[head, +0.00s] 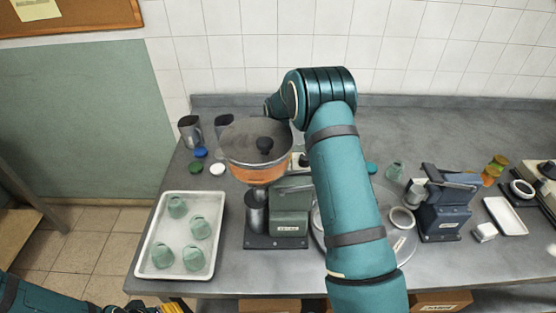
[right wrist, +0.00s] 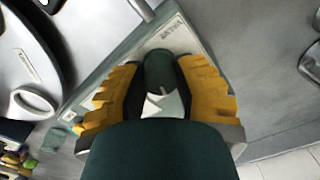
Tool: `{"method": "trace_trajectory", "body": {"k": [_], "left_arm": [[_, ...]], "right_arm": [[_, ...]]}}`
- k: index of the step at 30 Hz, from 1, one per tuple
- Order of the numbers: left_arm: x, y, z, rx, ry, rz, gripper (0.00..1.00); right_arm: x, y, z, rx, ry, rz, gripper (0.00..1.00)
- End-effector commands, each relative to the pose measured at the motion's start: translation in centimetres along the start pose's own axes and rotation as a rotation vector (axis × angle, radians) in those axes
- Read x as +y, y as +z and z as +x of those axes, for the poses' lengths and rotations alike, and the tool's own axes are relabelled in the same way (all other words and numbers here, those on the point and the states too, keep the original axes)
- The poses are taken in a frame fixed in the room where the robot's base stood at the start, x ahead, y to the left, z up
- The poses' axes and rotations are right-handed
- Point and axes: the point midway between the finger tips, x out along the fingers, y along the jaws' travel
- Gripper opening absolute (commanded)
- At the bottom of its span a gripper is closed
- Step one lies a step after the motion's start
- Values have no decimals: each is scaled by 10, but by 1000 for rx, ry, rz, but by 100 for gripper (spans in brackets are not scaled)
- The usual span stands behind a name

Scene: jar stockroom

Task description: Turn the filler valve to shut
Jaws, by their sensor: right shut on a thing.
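The filler (head: 290,210) stands on the grey counter, with a round lidded hopper (head: 257,172) of orange contents and a dark metal cup (head: 256,212) under it. My right arm reaches across to the filler's right side and hides the valve and right gripper in the head view. In the right wrist view, my right gripper (right wrist: 160,95) has its yellow fingers closed around the dark green valve handle (right wrist: 159,68), beside a plate (right wrist: 172,34) lettered VALVE. The handle's angle is hard to read. My left gripper (head: 172,306) is partly visible at the bottom edge; its opening is unclear.
A white tray (head: 148,262) with several green glass jars stands left of the filler. Metal jugs (head: 189,131) and coloured lids (head: 200,152) lie behind it. A round turntable (head: 402,242) and a blue machine (head: 441,208) stand to the right.

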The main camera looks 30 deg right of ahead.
Motion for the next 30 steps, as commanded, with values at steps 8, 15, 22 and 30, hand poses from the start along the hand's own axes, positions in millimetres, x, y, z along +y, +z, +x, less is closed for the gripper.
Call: {"method": "trace_trajectory", "body": {"k": [8, 15, 22, 30], "left_arm": [[-3, 1, 8, 0, -2, 0, 47], [-4, 2, 13, 0, -3, 0, 47], [-5, 2, 17, 0, -3, 0, 47], [-6, 2, 20, 0, -4, 1, 47]], "right_arm": [[0, 1, 2, -4, 1, -264, 0], [1, 1, 2, -5, 1, -492, 0], [1, 1, 2, -5, 1, -709, 0], [2, 1, 2, -7, 1, -930, 0]]}}
